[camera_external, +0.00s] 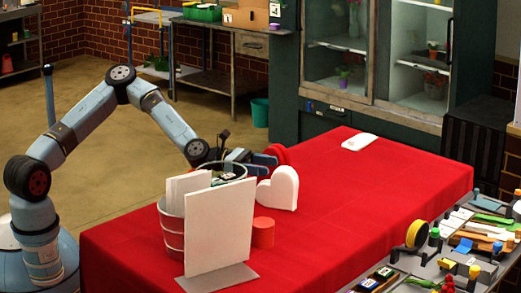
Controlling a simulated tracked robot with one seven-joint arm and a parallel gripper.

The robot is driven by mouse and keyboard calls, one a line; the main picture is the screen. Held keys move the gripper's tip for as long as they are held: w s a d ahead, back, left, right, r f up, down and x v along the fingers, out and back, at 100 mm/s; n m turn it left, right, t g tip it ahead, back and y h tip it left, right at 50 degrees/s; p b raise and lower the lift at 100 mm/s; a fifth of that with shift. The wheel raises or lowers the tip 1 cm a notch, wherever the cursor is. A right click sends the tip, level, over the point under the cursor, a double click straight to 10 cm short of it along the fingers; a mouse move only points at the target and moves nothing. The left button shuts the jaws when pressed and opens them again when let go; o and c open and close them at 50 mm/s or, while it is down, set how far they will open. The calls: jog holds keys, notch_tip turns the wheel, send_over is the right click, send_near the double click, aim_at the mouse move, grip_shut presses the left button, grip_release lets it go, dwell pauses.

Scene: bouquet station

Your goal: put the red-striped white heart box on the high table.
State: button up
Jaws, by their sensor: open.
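A white heart-shaped box (278,188) stands upright on the red-covered table (375,205), right of the middle of the picture's left half. No red stripes can be made out on the face that shows. My gripper (266,160) is open, just above and behind the heart box, beside a rounded red object (279,152). Whether its fingers touch that red object cannot be told. A grey bucket and white panels partly hide the area below my wrist.
A white panel on a grey foot (220,225) and a metal bucket (172,230) stand at the table's near left. A red cylinder (263,232) stands before the heart. A small white item (358,141) lies at the back. The table's right half is mostly clear.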

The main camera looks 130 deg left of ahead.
aim_at(279, 169)
jog(key=shift+d+x, duration=0.2)
jog(key=shift+x, duration=2.3)
jog(key=shift+w+f, duration=0.1)
jog(key=shift+f, duration=0.1)
grip_shut()
